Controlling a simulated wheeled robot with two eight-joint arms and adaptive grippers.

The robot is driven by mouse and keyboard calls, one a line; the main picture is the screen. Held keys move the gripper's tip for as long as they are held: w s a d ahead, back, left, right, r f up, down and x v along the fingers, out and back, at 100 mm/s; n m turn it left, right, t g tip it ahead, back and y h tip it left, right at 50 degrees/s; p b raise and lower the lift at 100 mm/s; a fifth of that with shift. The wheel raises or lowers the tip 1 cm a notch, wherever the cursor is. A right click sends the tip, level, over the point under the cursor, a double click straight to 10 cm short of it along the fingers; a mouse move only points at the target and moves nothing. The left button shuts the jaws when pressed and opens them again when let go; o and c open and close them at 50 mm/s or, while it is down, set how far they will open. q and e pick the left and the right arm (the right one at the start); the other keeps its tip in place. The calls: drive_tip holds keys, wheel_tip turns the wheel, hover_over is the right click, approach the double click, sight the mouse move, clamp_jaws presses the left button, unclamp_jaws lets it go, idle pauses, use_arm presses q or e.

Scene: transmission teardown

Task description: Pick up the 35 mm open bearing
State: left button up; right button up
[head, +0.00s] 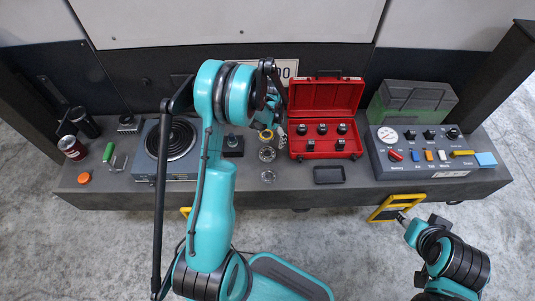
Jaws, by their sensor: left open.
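Several small metal ring-shaped parts lie in a rough column on the bench left of the red case. One ring (267,154) is in the middle and another ring (268,176) lies nearer the front edge. A brassy ring (266,135) shows at the back, close to my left gripper. I cannot tell which one is the 35 mm open bearing. My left gripper (275,132) is open above the back of this column, partly hidden by its own arm. My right gripper (402,217) is low at the right, in front of the bench; its fingers are too small to read.
An open red case (325,97) with several dark knobbed parts stands right of the rings. A black tray (329,175) lies in front of it. A grey control panel (425,152) and green box (413,100) are at right; a hot plate (180,140) is at left.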

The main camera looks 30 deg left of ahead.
use_arm(q)
drive_tip(key=b, duration=0.1)
hover_over(267, 155)
drive_tip(key=w, duration=0.1)
drive_tip(key=f, duration=0.4)
drive_tip(key=shift+d+f, duration=0.2)
drive_tip(key=shift+f, duration=0.05)
drive_tip(key=f+b, duration=0.1)
drive_tip(key=f, duration=0.1)
drive_tip(key=s+f+b, duration=0.1)
drive_tip(key=f, duration=0.2)
drive_tip(key=shift+a+f+b, duration=0.1)
drive_tip(key=shift+b, duration=0.2)
drive_tip(key=shift+c, duration=0.6)
drive_tip(key=c, duration=1.4)
